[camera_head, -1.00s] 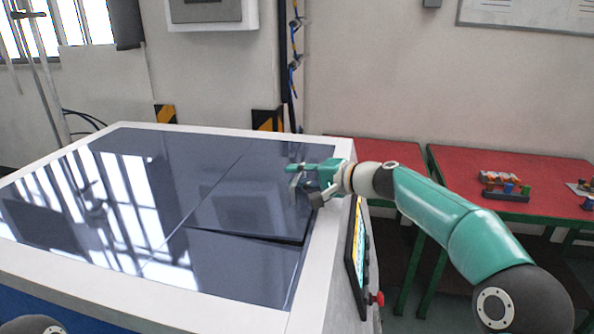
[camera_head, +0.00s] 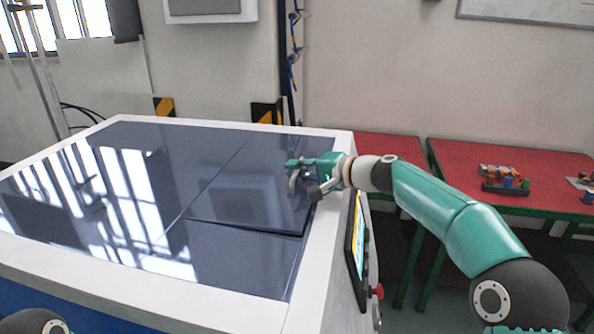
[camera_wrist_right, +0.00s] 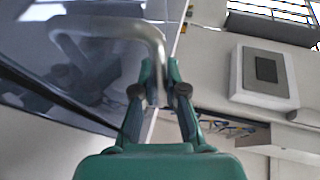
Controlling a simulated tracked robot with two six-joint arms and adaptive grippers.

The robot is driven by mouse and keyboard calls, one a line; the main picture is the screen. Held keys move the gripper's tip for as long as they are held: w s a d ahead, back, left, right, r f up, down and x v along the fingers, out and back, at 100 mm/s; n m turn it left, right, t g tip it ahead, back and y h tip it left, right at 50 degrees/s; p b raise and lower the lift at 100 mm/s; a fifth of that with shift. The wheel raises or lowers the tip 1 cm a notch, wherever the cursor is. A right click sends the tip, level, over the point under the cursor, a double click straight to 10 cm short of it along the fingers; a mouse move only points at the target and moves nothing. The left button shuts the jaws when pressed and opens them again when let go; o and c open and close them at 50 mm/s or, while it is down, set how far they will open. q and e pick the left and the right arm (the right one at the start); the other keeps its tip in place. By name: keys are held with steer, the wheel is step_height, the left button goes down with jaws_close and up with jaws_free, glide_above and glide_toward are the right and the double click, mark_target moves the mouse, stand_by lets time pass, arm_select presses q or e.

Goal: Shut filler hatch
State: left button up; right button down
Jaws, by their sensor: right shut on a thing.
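The filler hatch (camera_head: 240,200) is a dark glossy panel in the right part of the generator's top. Its front edge shows a thin dark gap, so it stands slightly raised. A bent metal handle (camera_wrist_right: 150,33) on the hatch shows large in the right wrist view. My right gripper (camera_head: 298,178) is over the hatch's right side at this handle. In the right wrist view its green fingers (camera_wrist_right: 160,75) are close together by the handle and partly hide its end. My left gripper is not in view.
The generator has a white rim (camera_head: 312,262) and a control panel (camera_head: 357,240) with a red knob (camera_head: 377,291) on its right side. Red tables (camera_head: 470,165) with small coloured parts stand at the right. The wall is close behind the generator.

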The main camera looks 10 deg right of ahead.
steer(key=shift+d+f+b, duration=0.15)
steer(key=shift+f+b, duration=0.35)
steer(key=shift+f, duration=0.45)
steer(key=c, duration=1.5)
jaws_free()
steer(key=shift+s+f, duration=0.1)
steer(key=shift+d, duration=0.1)
steer(key=v, duration=1.2)
